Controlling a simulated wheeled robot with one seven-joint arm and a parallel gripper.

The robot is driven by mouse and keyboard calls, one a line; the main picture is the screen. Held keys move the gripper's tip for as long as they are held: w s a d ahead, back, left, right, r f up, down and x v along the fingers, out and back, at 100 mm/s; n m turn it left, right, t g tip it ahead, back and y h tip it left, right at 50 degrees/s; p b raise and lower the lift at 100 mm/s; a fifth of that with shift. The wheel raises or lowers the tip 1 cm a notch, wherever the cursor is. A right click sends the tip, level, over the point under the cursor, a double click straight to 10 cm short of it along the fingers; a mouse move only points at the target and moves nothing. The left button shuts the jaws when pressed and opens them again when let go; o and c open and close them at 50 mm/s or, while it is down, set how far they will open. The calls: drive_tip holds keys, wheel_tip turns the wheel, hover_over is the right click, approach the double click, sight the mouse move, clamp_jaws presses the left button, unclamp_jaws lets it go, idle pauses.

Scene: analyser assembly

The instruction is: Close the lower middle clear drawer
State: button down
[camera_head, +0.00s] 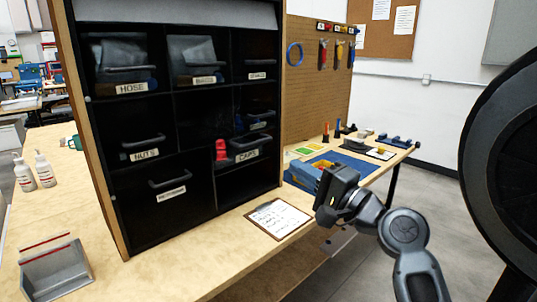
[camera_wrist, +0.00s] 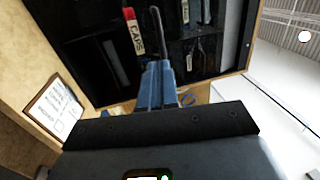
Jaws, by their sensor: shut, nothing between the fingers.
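The clear drawer labelled CAPS (camera_head: 247,157) appears pulled out from the middle of the black cabinet, with a dark handle across its front. Something red (camera_head: 221,150) shows at its left side. In the wrist view its CAPS label (camera_wrist: 137,40) and dark handle (camera_wrist: 157,17) lie just beyond the fingertips. My gripper (camera_head: 330,184) is in front of and to the right of the drawer in the head view. In the wrist view its blue fingers (camera_wrist: 156,70) are together and empty, pointing at the cabinet. Contact with the handle cannot be told.
Other drawers in the black cabinet include HOSE (camera_head: 131,88) and NUTS (camera_head: 144,154). A clipboard (camera_head: 278,219) lies on the bench before the cabinet. A blue mat (camera_head: 345,165) and a pegboard with tools (camera_head: 308,80) are to the right. A grey bin (camera_head: 57,272) stands at left.

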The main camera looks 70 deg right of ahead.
sight(260, 143)
drive_tip(key=p+x, duration=0.2)
drive_tip(key=x, duration=0.6)
drive_tip(key=shift+w+d+r+p, duration=0.15)
drive_tip(key=shift+w+p, duration=0.2)
drive_tip(key=shift+w+d, duration=0.2)
drive_tip(key=shift+w, duration=0.2)
drive_tip(key=f+x, duration=0.1)
drive_tip(key=x, duration=0.5)
drive_tip(key=f+p+x, duration=0.1)
drive_tip(key=x, duration=0.5)
drive_tip(key=f+x, duration=0.1)
drive_tip(key=x, duration=0.5)
drive_tip(key=shift+w+d+f, duration=0.1)
drive_tip(key=shift+w+d, duration=0.05)
drive_tip(key=shift+d, duration=0.05)
drive_tip(key=shift+w+d, duration=0.1)
drive_tip(key=shift+w, duration=0.15)
